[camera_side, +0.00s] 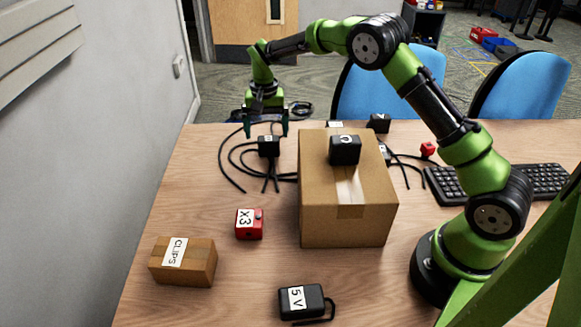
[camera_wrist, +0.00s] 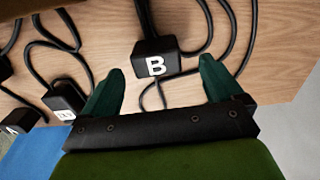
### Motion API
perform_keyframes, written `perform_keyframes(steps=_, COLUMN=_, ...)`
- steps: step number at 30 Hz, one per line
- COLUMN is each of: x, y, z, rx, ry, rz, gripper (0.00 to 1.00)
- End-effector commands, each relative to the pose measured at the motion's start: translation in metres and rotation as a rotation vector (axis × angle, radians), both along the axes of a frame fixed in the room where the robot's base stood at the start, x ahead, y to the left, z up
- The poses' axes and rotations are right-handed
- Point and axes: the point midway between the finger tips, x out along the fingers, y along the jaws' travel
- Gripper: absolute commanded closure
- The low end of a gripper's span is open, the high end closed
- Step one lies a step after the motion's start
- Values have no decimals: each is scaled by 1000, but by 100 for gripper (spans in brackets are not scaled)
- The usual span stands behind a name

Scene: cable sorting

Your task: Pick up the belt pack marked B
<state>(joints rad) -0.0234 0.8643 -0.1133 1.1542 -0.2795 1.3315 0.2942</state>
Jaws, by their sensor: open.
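The belt pack marked B (camera_wrist: 157,58) is a black block with a white label, lying on the table with black cables running from it. In the side view it is the small black block (camera_side: 268,146) left of the large cardboard box, its label too small to read surely. My gripper (camera_side: 266,132) is open above and close to it. In the wrist view my gripper's two green fingers (camera_wrist: 160,82) are spread, with the B pack ahead between their tips. Nothing is held between them.
The cardboard box (camera_side: 345,222) stands just right of the B pack, with a black pack (camera_side: 345,150) on top. Other black packs and cables lie behind it. A red X3 block (camera_side: 249,224), CLIPS box (camera_side: 183,262) and 5 V adapter (camera_side: 301,301) lie nearer the camera.

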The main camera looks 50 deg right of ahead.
Motion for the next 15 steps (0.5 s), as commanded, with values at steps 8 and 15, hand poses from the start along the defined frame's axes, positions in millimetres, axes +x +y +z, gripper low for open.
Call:
perform_keyframes(steps=8, x=-5, y=-1, z=-32, rx=1, ry=3, rz=0, gripper=6)
perform_keyframes(steps=15, x=-5, y=-1, z=-54, rx=1, ry=0, rz=-1, gripper=6)
